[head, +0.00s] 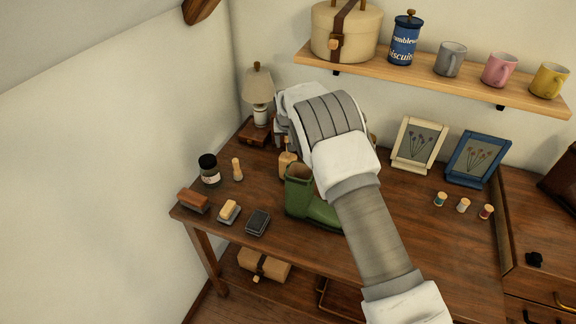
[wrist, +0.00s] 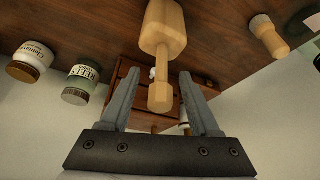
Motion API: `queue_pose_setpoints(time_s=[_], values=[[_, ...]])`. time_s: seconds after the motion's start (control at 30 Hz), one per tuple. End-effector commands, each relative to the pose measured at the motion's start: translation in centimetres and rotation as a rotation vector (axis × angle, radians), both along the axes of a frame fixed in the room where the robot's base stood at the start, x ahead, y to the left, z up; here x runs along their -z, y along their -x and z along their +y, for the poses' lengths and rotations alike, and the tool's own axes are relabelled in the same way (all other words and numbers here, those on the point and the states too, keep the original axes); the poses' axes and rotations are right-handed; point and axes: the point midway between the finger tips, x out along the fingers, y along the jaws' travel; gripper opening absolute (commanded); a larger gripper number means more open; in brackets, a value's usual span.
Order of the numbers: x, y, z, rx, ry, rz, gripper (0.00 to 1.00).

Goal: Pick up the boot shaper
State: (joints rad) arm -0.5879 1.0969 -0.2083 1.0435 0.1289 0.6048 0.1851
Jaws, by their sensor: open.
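The boot shaper (head: 287,163) is a pale wooden block with a narrower knob, standing on the desk behind the green boot (head: 312,201) in the head view. In the wrist view, which is upside down, the boot shaper (wrist: 163,32) shows at top centre. Its knob reaches between the two grey fingers of my gripper (wrist: 158,82). The fingers are open, with a visible gap on each side of the knob. In the head view my arm hides the fingers.
Left of the shaper are a lamp (head: 258,92), dark jar (head: 209,170), small brush (head: 237,169) and shoe-care items. Two picture frames (head: 419,144) and several thread spools (head: 463,205) stand right. A shelf (head: 430,84) with mugs hangs above. The desk's right middle is clear.

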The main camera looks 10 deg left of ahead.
Motion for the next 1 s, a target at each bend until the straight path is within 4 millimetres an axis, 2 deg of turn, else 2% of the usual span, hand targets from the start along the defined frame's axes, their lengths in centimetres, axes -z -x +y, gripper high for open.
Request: queue_pose_setpoints(time_s=[0.17, 0.5, 1.0], values=[[-0.04, -0.01, -0.01, 0.000, 0.000, 0.000, 0.61], [-0.05, 0.01, 0.00, 0.000, 0.000, 0.000, 0.00], [-0.06, 0.01, 0.01, 0.000, 0.000, 0.000, 0.00]])
